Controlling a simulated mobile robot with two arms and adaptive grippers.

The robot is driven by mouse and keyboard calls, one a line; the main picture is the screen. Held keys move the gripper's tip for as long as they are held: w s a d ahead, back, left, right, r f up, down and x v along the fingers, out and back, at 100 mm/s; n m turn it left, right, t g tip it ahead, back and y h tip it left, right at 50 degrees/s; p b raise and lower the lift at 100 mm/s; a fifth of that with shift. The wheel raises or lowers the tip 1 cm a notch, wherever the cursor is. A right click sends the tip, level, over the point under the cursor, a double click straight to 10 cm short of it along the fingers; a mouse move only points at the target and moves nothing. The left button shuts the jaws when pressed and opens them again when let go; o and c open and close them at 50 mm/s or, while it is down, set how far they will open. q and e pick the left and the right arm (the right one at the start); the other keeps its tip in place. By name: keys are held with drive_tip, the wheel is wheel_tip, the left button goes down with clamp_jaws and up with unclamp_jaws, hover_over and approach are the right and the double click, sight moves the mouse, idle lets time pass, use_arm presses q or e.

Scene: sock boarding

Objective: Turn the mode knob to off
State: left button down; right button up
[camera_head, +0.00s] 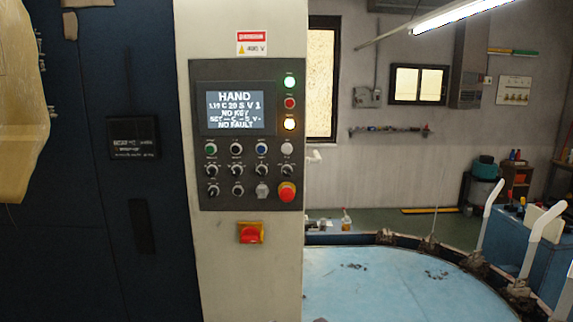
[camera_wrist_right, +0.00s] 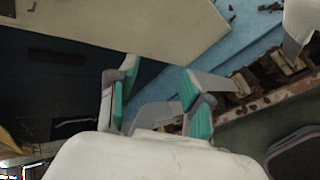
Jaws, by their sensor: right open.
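The control panel (camera_head: 249,202) is on the pale machine column in the head view. It holds several small black rotary knobs in two rows, such as a knob (camera_head: 211,170) at the upper left and a knob (camera_head: 237,190) in the lower row. Their labels are too small to read, so I cannot tell which is the mode knob. The screen (camera_head: 235,108) shows "HAND" and "NO FAULT". My right gripper (camera_wrist_right: 158,92) shows only in its wrist view, open, with nothing between its teal-padded fingers. My left gripper is in neither view.
A red emergency button (camera_head: 287,192) sits at the panel's lower right, and a red switch on a yellow plate (camera_head: 250,233) is below. A round light-blue table (camera_head: 390,285) with upright white forms (camera_head: 537,238) stands at right. Dark machine doors (camera_head: 90,260) are at left.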

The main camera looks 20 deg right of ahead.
drive_tip(key=w+d+r+n+t+h, duration=0.1)
drive_tip(key=w+r+n+t, duration=0.1)
drive_tip(key=w+r+n, duration=0.3)
drive_tip(key=w+d+r+n+t+h, duration=0.1)
drive_tip(key=w+r+n, duration=0.1)
drive_tip(key=r, duration=0.5)
drive_tip(key=n+t+h, duration=0.3)
drive_tip(key=n, duration=0.2)
approach(287, 173)
drive_tip(key=p+x, duration=0.6)
drive_tip(key=x, duration=0.2)
drive_tip(key=shift+w+d, duration=0.15)
drive_tip(key=shift+w, duration=0.15)
drive_tip(key=shift+w+d, duration=0.1)
drive_tip(key=shift+w, duration=0.35)
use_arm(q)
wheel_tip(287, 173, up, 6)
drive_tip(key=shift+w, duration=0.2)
use_arm(e)
clamp_jaws()
